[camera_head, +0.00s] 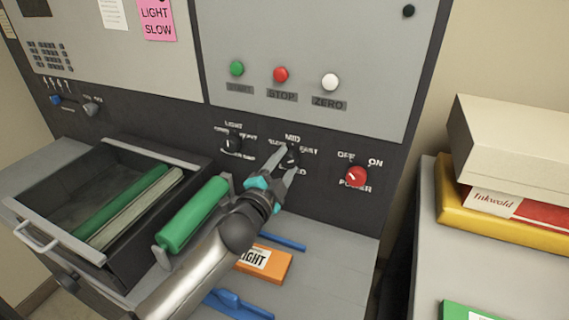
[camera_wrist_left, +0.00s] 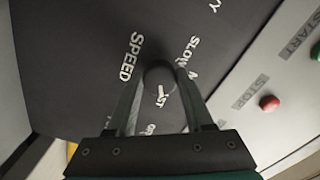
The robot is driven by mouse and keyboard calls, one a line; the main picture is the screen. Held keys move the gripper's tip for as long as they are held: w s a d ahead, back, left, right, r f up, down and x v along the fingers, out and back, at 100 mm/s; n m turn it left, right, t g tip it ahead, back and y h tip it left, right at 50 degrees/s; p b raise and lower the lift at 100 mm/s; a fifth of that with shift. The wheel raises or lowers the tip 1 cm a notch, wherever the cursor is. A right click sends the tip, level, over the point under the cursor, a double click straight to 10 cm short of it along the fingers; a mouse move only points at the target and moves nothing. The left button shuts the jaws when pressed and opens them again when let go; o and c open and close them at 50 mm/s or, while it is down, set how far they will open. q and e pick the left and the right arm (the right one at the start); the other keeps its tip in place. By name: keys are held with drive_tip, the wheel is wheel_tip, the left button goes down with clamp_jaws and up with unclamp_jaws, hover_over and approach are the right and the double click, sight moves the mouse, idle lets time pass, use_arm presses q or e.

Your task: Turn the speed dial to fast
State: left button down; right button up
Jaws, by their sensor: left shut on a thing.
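The speed dial (camera_head: 290,160) is a black knob with a white pointer mark on the machine's dark front panel, with MID above it and its side labels partly covered. My left gripper (camera_head: 284,163) reaches up to it and is shut on it. In the left wrist view the dial (camera_wrist_left: 159,76) sits between the two fingertips (camera_wrist_left: 159,80), with the words SPEED and SLOW beside it. The FAST label is partly hidden there by the dial and fingers. The pointer's exact setting is hard to tell. My right gripper is not in view.
Left of the speed dial is another black dial (camera_head: 232,143); right is the red power knob (camera_head: 356,175). Above are green (camera_head: 237,68), red (camera_head: 281,74) and white (camera_head: 330,82) buttons. An open drawer (camera_head: 40,190), a green roll (camera_head: 193,214) and an orange box (camera_head: 265,264) lie below.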

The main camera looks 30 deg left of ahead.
use_arm(q)
drive_tip(key=shift+c, duration=1.4)
unclamp_jaws()
drive_tip(key=shift+s, duration=0.1)
drive_tip(key=s, duration=1.5)
drive_tip(key=shift+d, duration=0.45)
